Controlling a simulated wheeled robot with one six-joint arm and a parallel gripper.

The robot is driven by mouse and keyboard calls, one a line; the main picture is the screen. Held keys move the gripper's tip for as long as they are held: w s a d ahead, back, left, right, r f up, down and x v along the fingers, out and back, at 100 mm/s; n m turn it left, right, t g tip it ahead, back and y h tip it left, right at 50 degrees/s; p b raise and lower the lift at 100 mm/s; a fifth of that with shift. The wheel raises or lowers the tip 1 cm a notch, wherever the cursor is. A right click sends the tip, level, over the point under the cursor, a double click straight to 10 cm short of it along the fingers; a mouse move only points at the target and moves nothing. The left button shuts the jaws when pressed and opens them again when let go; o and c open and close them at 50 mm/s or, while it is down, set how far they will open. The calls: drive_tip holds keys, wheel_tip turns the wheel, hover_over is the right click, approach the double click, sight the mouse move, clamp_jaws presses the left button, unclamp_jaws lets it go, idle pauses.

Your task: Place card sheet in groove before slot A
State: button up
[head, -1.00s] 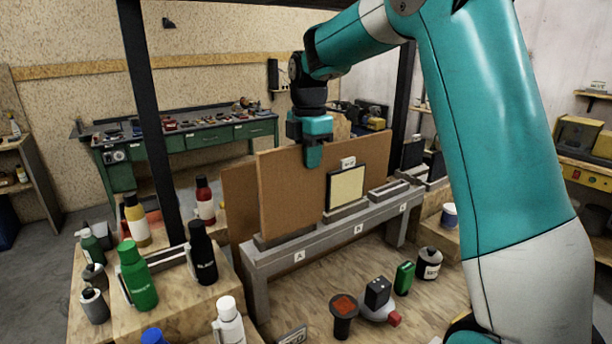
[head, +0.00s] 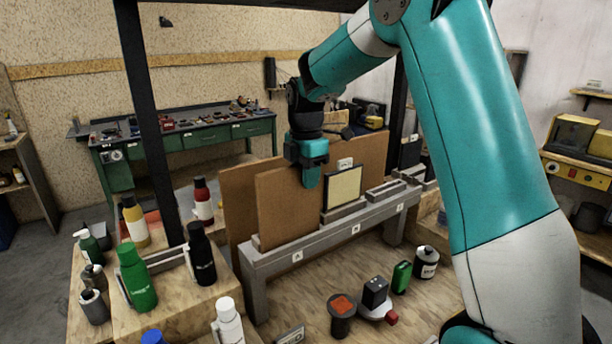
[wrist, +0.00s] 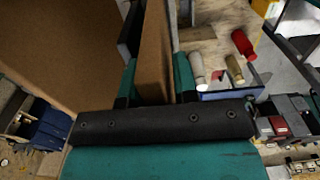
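The brown card sheet (head: 285,210) stands upright at the grey rail, above label A. A larger brown sheet (head: 238,205) stands behind it and shows past its left side. My gripper (head: 311,178) is at the upper right of the front sheet, one finger over its face. In the wrist view, the sheet (wrist: 154,55) runs between the two fingers, which lie close on both sides. The sheet's bottom edge is low against the rail (head: 275,262); I cannot tell whether it is seated in the groove.
A black-framed cream panel (head: 344,187) stands close right of the gripper, above label B. An empty holder (head: 385,190) is farther right. Green (head: 137,278) and black (head: 200,258) bottles crowd the left front. A dark post (head: 150,120) rises behind them.

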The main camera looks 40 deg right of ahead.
wheel_tip(320, 180, up, 8)
drive_tip(key=shift+f+b, duration=0.1)
drive_tip(key=shift+b, duration=0.9)
drive_tip(key=shift+s+a, duration=0.15)
drive_tip(key=shift+a, duration=0.15)
drive_tip(key=s+a+f+m+y, duration=0.1)
drive_tip(key=s+a+f+m, duration=0.1)
drive_tip(key=s+a, duration=0.5)
drive_tip(key=s+a+f+m+y, duration=0.1)
drive_tip(key=s+a+m, duration=0.4)
drive_tip(key=s, duration=0.7)
drive_tip(key=s+a+f+m+y, duration=0.2)
drive_tip(key=s+a+f+m, duration=0.1)
drive_tip(key=s+a, duration=0.6)
drive_tip(key=shift+s+a+f+m, duration=0.2)
drive_tip(key=shift+a+f+m, duration=0.2)
drive_tip(key=shift+a+m, duration=0.15)
drive_tip(key=shift+f, duration=0.1)
